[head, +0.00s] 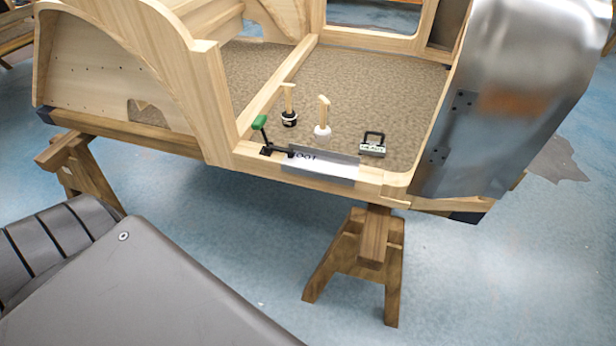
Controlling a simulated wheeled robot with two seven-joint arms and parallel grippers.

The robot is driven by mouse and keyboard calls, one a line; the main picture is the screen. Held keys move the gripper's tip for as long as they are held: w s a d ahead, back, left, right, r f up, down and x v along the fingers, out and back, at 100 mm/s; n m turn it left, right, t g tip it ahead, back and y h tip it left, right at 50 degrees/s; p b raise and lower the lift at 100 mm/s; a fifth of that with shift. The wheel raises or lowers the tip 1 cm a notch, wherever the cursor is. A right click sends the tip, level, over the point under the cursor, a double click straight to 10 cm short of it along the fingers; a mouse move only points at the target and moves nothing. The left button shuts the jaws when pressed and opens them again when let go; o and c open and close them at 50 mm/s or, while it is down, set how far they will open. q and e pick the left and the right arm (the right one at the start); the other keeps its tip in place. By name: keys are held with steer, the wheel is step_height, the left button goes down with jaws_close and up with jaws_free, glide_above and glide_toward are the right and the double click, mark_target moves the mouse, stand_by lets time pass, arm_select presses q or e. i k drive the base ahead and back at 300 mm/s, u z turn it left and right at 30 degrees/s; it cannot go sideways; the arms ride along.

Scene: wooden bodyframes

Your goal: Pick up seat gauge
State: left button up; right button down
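No thing in view is clearly readable as the seat gauge. Several small items stand at the open side of the wooden bodyframe (225,150). A small block with a black loop handle and a pale label (373,143) sits on the brown floor at the right; its lettering is too small to read. A black lever tool with a green grip (259,123) is at the plate's left end. Two wooden-handled tools stand behind, one with a black base (289,118), one white (322,131). Neither gripper shows.
The bodyframe rests on wooden trestles, one at front centre (373,240) and one at left (75,165). A curved shiny metal panel (510,100) closes the right side. A dark grey ribbed body fills the lower left. The blue floor at lower right is clear.

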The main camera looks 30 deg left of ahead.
mark_target(368, 148)
steer(key=u, duration=0.1)
steer(key=i, duration=0.35)
steer(key=u, duration=2.25)
steer(key=k, duration=1.05)
steer(key=z, duration=1.9)
